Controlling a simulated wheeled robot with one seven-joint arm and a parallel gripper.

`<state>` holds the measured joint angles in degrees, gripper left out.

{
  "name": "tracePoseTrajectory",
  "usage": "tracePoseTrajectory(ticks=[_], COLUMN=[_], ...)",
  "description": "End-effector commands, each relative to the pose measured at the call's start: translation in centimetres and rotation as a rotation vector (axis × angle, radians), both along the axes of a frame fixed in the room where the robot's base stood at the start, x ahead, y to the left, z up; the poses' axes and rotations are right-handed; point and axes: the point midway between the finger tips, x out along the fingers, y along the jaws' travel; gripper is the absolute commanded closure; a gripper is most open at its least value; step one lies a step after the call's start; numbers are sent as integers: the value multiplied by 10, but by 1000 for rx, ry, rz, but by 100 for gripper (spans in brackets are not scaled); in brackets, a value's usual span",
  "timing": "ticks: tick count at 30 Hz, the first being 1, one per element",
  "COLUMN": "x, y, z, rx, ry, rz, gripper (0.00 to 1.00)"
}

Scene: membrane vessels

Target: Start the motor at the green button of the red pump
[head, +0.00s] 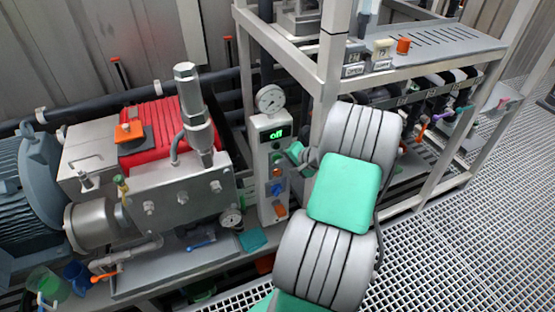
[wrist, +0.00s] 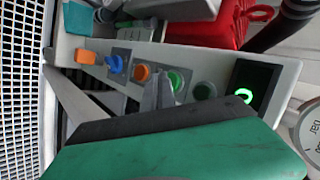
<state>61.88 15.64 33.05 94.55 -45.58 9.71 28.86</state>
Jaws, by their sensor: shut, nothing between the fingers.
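The red pump (head: 165,130) stands at left in the head view, with a grey metal block in front. Beside it is an upright pale control panel (head: 268,190). Its green display (head: 277,134) reads "off" and also shows lit in the wrist view (wrist: 246,92).
A blue knob (wrist: 115,64) and another orange button (wrist: 85,57) are further along the panel. A round gauge (head: 270,99) tops the panel. A metal rack (head: 420,50) stands close on the right. Grating floor (head: 460,250) is open at lower right.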

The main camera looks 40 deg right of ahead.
Motion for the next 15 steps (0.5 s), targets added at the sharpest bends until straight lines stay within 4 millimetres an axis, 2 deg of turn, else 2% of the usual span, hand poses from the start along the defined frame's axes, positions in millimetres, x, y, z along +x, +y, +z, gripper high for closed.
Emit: tracePoseTrajectory(ticks=[15], x=[6], y=[-2], z=[0], rx=[-1], ry=[0], rz=[1], gripper=[100])
